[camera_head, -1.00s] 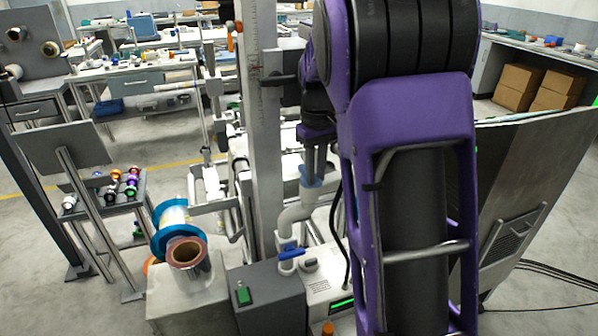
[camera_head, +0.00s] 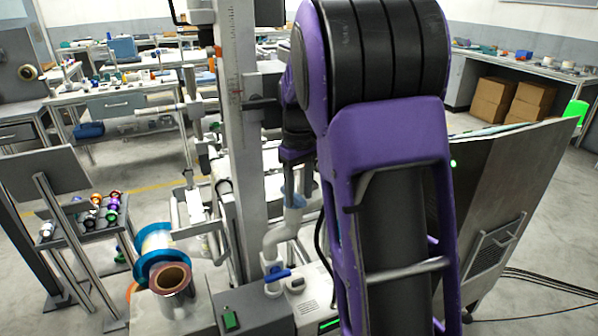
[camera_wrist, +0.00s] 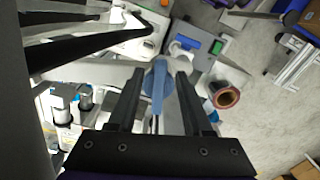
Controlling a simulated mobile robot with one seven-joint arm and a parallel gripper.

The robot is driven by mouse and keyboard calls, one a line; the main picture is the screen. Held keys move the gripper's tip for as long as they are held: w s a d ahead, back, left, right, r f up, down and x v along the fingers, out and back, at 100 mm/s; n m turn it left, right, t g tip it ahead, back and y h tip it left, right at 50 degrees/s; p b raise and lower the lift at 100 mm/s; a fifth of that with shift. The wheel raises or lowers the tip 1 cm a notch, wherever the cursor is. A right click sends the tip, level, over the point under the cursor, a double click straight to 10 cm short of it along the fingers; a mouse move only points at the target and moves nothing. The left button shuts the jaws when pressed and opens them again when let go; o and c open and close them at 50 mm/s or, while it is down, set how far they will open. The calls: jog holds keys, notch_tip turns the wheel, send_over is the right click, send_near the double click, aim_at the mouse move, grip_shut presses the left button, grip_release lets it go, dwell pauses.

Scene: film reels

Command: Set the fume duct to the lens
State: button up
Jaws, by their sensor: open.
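The fume duct (camera_head: 276,240) is a white bent pipe with a blue collar at its upper end and a blue lever low down. It stands beside the tall grey post. My gripper (camera_head: 298,182) points down at the collar. In the wrist view the duct's blue upper part (camera_wrist: 158,82) lies between the fingers of my open gripper (camera_wrist: 158,80); I cannot tell whether they touch it. The lens cannot be made out with certainty.
The grey post (camera_head: 238,130) rises close left of my arm. A copper-coloured roll (camera_head: 171,279) and a blue-rimmed reel (camera_head: 155,250) stand front left. A grey box with a green button (camera_head: 230,319) is below the duct. A slanted metal panel (camera_head: 510,190) stands right.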

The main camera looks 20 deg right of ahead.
notch_tip(320, 180, up, 17)
jog(key=p, duration=0.3)
